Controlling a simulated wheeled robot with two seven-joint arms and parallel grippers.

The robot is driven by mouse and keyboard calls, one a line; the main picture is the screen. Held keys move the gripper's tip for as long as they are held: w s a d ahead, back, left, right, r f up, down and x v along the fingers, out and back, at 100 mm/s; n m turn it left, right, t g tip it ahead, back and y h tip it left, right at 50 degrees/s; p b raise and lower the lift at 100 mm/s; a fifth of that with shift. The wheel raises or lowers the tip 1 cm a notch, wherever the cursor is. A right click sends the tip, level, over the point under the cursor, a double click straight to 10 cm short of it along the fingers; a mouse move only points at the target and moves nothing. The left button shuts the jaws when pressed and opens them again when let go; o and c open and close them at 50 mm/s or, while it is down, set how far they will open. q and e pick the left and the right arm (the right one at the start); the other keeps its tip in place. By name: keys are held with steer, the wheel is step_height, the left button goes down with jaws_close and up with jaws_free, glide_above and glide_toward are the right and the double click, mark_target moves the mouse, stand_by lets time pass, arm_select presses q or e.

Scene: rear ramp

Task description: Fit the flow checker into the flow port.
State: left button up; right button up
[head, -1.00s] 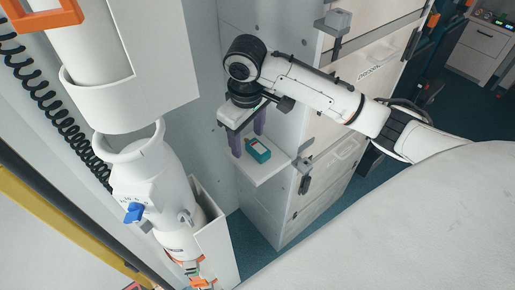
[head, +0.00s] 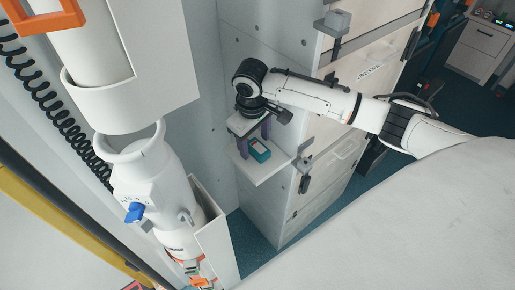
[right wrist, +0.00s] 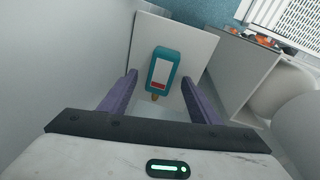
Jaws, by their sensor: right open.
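The flow checker is probably the small teal device (head: 259,150) with a red and white face. It rests on a small white shelf (head: 270,171) on the side of the cabinet. My right gripper (head: 254,143) is open just above it, purple fingers pointing down. In the right wrist view the teal device (right wrist: 163,72) lies between and beyond the open fingertips (right wrist: 159,80), apart from both, with a brownish tip toward me. I cannot pick out the flow port for certain. My left gripper is not in view.
A large white cylinder (head: 155,180) with a blue knob (head: 134,212) stands at left in a white holder. A black coiled hose (head: 62,120) hangs behind it. Cabinet latches (head: 304,172) stick out right of the shelf. Blue floor (head: 262,238) shows below.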

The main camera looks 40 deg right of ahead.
steer(key=shift+f, duration=0.25)
steer(key=c, duration=1.2)
steer(key=shift+r, duration=0.15)
